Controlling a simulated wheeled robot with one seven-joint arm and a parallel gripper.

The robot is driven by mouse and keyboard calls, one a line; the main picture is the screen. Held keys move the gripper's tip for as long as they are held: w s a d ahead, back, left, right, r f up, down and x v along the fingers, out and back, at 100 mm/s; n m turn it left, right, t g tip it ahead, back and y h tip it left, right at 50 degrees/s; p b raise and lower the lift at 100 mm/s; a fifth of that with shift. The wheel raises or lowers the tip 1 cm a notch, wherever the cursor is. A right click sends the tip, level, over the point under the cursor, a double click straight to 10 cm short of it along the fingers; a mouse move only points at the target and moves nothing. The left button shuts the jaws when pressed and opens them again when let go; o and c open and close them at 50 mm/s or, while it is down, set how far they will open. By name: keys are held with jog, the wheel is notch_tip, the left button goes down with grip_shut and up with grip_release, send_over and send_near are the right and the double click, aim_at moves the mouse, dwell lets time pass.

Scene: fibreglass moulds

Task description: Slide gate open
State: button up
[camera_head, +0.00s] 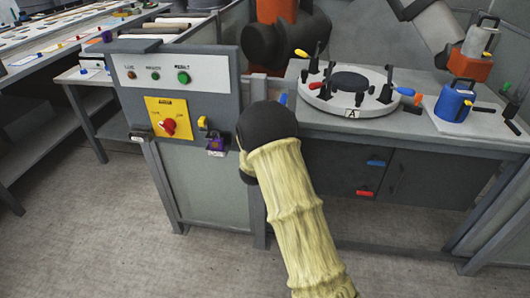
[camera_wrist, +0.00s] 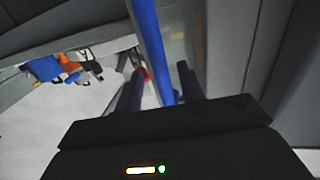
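A blue bar (camera_wrist: 150,40), likely the gate's handle, runs down the wrist view and passes between my two fingers. My gripper (camera_wrist: 160,72) is open, one finger on each side of the bar; whether either finger touches it I cannot tell. In the head view a small blue piece (camera_head: 283,98) shows just above my black wrist, which hides my fingers. A grey upright post (camera_head: 258,205) stands beside my wrist, next to a grey-green panel (camera_head: 205,188) below the control box. I cannot tell which of these belongs to the gate.
The control box (camera_head: 215,75) with a red knob (camera_head: 169,126) and purple padlock (camera_head: 215,146) stands left of my arm. Right is a grey bench (camera_head: 440,128) with a round white mould (camera_head: 335,103), clamps and a blue pot (camera_head: 454,104). The floor in front is clear.

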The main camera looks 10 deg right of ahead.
jog(key=v, duration=1.3)
jog(key=shift+a, duration=0.2)
jog(key=shift+s, duration=0.1)
jog(key=s+d+f+n+g+y, duration=0.1)
jog(key=s+n+g+y, duration=0.8)
jog(key=s, duration=1.7)
notch_tip(320, 180, up, 22)
jog(key=m+g+y+p, duration=0.1)
jog(key=m+g+p, duration=0.1)
jog(key=p, duration=2.1)
jog(key=shift+w+g, duration=0.35)
jog(key=shift+g, duration=0.35)
